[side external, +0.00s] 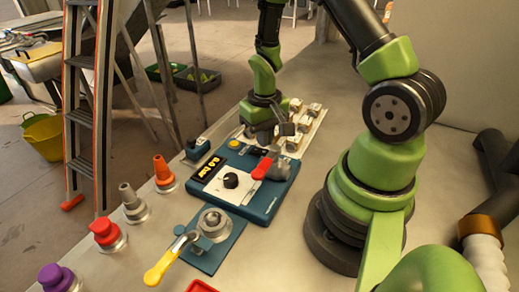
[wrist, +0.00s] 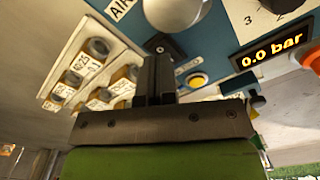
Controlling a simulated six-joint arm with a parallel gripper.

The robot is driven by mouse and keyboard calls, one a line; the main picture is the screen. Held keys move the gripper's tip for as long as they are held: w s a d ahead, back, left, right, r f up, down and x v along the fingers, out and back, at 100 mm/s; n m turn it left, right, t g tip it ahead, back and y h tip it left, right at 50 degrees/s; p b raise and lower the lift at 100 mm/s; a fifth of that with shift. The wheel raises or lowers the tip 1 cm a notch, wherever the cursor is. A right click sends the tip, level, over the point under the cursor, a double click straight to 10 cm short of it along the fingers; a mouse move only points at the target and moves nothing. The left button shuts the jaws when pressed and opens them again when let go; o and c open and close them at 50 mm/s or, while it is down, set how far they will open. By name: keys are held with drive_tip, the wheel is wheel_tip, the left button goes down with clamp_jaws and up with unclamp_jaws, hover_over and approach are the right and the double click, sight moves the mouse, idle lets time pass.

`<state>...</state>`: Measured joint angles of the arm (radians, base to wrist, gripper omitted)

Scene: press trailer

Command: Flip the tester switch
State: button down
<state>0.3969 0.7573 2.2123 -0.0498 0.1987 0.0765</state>
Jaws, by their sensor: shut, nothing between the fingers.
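The blue tester (side external: 262,207) lies on the pale bench, with a lit "0.0 bar" display that also shows in the wrist view (wrist: 268,52). It carries a black knob (side external: 231,180), a red-handled valve (side external: 262,168) and a yellow button (wrist: 197,80). A small dark switch (wrist: 163,44) sits on the blue panel just beyond my fingertips in the wrist view. My gripper (wrist: 155,62) is shut and empty, pointing at the panel close to this switch. Whether the fingertips touch it I cannot tell. In the side view my gripper's own body hides the switch.
Labelled fittings on a light plate (side external: 312,128) stand right beside my gripper. A yellow-handled clamp fixture (side external: 172,258) sits in front of the tester. Orange (side external: 163,172), grey, red (side external: 104,232) and purple capped pieces line the bench's left edge. A ladder stands beyond.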

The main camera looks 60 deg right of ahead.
drive_tip(key=shift+f, duration=1.2)
idle(0.7)
drive_tip(key=shift+r, duration=3.5)
drive_tip(key=shift+r, duration=0.15)
wheel_tip(320, 180, up, 7)
drive_tip(key=t, duration=0.2)
hover_over(264, 152)
drive_tip(key=a, duration=0.3)
drive_tip(key=s+a+r+n+t+y, duration=0.1)
drive_tip(key=s+a+r+t, duration=0.1)
drive_tip(key=s+a+r, duration=0.2)
drive_tip(key=s+a+r+n+t+y, duration=0.1)
drive_tip(key=s+a+r+t, duration=0.2)
drive_tip(key=r, duration=0.6)
drive_tip(key=shift+s+a+r, duration=0.15)
drive_tip(key=shift+s+a, duration=0.85)
drive_tip(key=shift+a, duration=0.2)
